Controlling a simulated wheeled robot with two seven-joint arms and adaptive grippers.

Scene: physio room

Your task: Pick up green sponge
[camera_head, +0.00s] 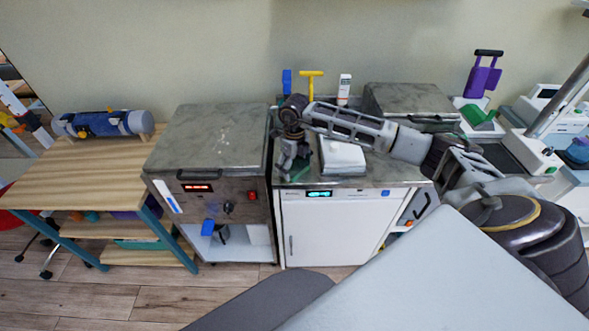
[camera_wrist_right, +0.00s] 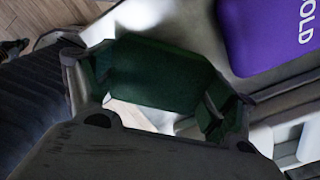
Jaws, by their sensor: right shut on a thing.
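The green sponge (camera_wrist_right: 155,75) shows in the right wrist view as a dark green block between the two fingers of my right gripper (camera_wrist_right: 150,95). The fingers are shut on it at its left and right ends. In the head view my right gripper (camera_head: 287,165) hangs from the bent wrist, at the left end of the counter above the white cabinet. The sponge cannot be made out clearly there. My left gripper is not in view.
A white stack (camera_head: 342,155) is close right of the gripper. A marble-topped unit (camera_head: 212,135) stands left of it. A wooden table (camera_head: 85,180) is farther left. A purple block with white lettering (camera_wrist_right: 270,35) shows in the wrist view.

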